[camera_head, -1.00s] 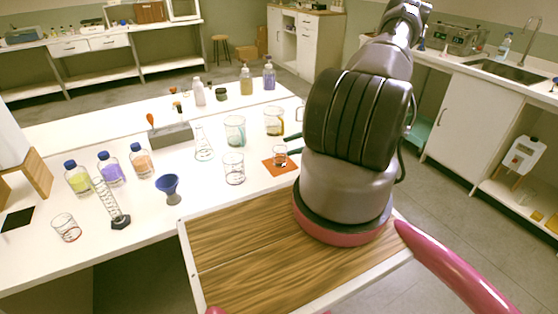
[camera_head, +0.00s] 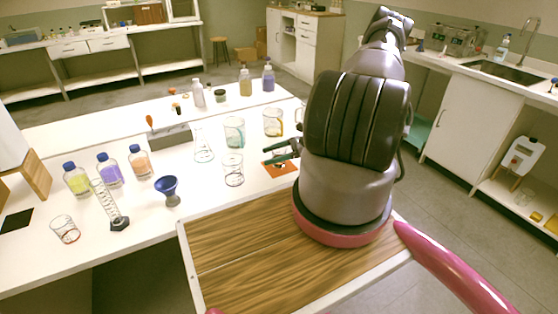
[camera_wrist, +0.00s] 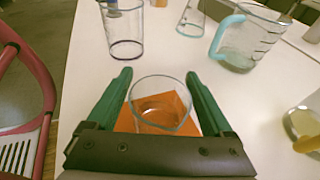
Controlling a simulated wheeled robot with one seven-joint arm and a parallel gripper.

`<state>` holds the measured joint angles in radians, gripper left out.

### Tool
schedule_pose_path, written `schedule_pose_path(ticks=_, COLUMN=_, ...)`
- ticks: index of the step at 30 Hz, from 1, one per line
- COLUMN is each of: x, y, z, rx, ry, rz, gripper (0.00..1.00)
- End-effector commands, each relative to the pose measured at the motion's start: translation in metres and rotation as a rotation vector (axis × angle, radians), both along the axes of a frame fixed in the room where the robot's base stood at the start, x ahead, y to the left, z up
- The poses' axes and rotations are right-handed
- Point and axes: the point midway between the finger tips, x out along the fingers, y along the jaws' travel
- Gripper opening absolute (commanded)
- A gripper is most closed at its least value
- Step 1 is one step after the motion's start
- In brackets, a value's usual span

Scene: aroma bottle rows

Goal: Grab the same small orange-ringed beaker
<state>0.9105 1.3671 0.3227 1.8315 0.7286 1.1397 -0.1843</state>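A small clear glass beaker (camera_wrist: 160,103) stands upright on an orange square mat (camera_wrist: 190,124) in the wrist view. The orange of the mat shows through it, so I cannot make out its ring colour. My gripper (camera_wrist: 158,76) is open, with one green finger on each side of the beaker; I see a small gap at each side. In the head view my gripper (camera_head: 283,154) is over the orange mat (camera_head: 283,170), and the fingers mostly hide the beaker there.
A taller clear beaker (camera_head: 233,170) stands just left of the mat; it also shows in the wrist view (camera_wrist: 122,32). A teal-handled jug (camera_wrist: 243,42) and a glass flask (camera_head: 203,148) stand behind.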

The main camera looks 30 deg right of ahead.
Motion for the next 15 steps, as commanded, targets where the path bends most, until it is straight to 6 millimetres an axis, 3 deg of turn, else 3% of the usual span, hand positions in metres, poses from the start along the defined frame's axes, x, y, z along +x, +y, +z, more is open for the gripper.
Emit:
schedule_pose_path(ticks=1, x=0.0, y=-0.0001, z=0.0, rx=0.0, ry=0.0, rz=0.0, gripper=0.62)
schedule_pose_path(ticks=6, x=0.0, y=-0.0002, z=0.0003, rx=0.0, ry=0.0, rz=0.0, gripper=0.01)
schedule_pose_path(ticks=15, x=0.0001, y=-0.0003, z=0.0013, rx=0.0, ry=0.0, rz=0.0, gripper=0.01)
